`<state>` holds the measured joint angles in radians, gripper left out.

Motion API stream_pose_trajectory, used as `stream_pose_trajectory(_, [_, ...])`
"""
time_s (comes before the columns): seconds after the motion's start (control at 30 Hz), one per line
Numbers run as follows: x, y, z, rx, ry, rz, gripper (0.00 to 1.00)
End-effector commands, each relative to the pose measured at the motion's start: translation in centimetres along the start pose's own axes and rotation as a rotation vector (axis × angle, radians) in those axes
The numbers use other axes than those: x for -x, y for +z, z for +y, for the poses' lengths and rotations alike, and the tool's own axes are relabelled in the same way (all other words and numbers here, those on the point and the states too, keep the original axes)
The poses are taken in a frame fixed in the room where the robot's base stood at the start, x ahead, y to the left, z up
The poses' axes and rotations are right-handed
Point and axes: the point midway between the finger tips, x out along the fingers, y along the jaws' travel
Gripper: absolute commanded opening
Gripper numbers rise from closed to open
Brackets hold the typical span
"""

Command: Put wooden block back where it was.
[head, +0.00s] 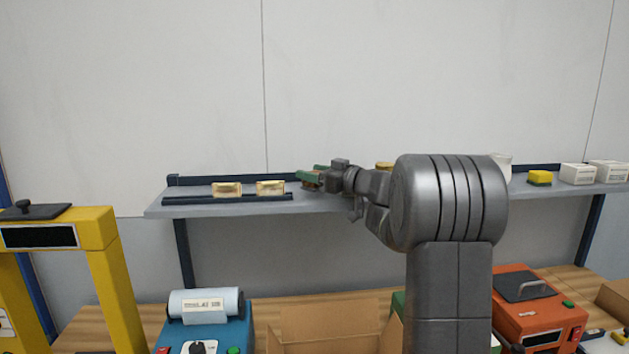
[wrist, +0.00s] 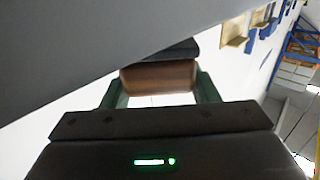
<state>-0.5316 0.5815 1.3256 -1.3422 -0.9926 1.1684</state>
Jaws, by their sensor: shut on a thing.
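The wooden block (wrist: 158,77) is brown and sits between the two green fingers of my gripper (wrist: 157,88) in the wrist view. My gripper is shut on it. In the head view my gripper (head: 311,177) is at the wall shelf (head: 220,207), just right of two pale yellow items. Only a small brown part of the block (head: 311,186) shows there, below the green fingers. A dark piece (wrist: 165,51) lies right against or just beyond the block in the wrist view. I cannot tell whether the block touches the shelf.
Two pale yellow items (head: 227,189) (head: 270,187) stand on the shelf behind a dark rail (head: 228,199). A yellow block (head: 540,177) and white boxes (head: 578,174) are at the shelf's right. Below are a blue machine (head: 205,335), a cardboard box (head: 325,335) and an orange machine (head: 540,315).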

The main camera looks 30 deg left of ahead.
Motion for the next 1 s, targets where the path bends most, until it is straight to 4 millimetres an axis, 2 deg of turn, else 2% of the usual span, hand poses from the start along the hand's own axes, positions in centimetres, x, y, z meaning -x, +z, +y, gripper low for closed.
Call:
stream_pose_trajectory(0.13, [0.0, 1.7, 0.0, -0.001, -0.001, 0.000, 0.31])
stream_pose_trajectory(0.5, [0.0, 2.1, 0.0, -0.001, -0.001, 0.001, 0.31])
stream_pose_trajectory(0.53, [0.0, 2.1, 0.0, -0.001, -0.001, 0.000, 0.56])
stream_pose_trajectory(0.63, [0.0, 2.1, 0.0, -0.001, -0.001, 0.000, 0.76])
stream_pose_trajectory(1.0, [0.2, 1.8, 0.0, 0.001, 0.000, 0.000, 0.76])
